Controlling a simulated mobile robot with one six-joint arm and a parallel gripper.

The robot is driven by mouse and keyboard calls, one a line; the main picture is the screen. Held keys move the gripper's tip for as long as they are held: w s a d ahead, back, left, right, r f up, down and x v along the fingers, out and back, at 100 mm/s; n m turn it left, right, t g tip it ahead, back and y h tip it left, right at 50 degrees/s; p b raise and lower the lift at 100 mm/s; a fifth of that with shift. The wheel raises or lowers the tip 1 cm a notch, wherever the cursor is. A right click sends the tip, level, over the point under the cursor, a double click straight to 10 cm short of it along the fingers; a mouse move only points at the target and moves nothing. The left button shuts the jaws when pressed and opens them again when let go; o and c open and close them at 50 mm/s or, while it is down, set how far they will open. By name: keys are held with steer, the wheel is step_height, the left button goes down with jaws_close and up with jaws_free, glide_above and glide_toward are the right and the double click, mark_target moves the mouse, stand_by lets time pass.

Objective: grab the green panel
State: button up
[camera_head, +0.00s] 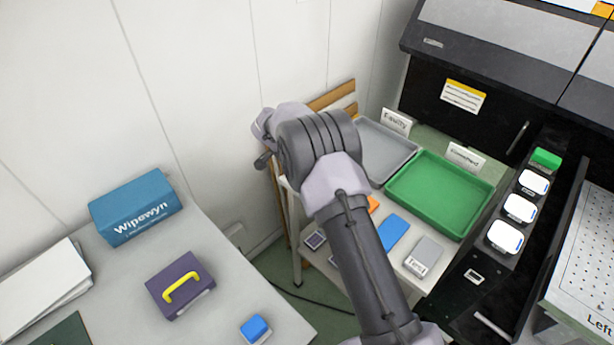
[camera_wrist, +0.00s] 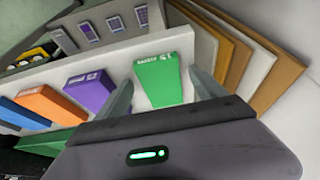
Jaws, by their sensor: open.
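The green panel (camera_wrist: 158,84) is a flat green piece with a pale printed label on its edge. In the wrist view it lies on a white shelf, at the end of a row of coloured panels. My gripper (camera_wrist: 161,78) is open and its two fingers appear on either side of the green panel. I cannot tell how much gap in depth is left between the fingertips and the panel. A purple panel (camera_wrist: 90,93) lies to its left. In the head view my arm hides the green panel.
Orange (camera_wrist: 50,106) and blue (camera_wrist: 22,114) panels continue the row. Wooden and white boards (camera_wrist: 262,72) stand close to the right finger. In the head view, a green tray (camera_head: 443,232) and grey tray (camera_head: 412,150) stand behind the row. A table with a blue box (camera_head: 136,210) is left.

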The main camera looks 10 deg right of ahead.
steer(key=shift+r, duration=0.1)
steer(key=c, duration=1.5)
steer(key=shift+o, duration=0.2)
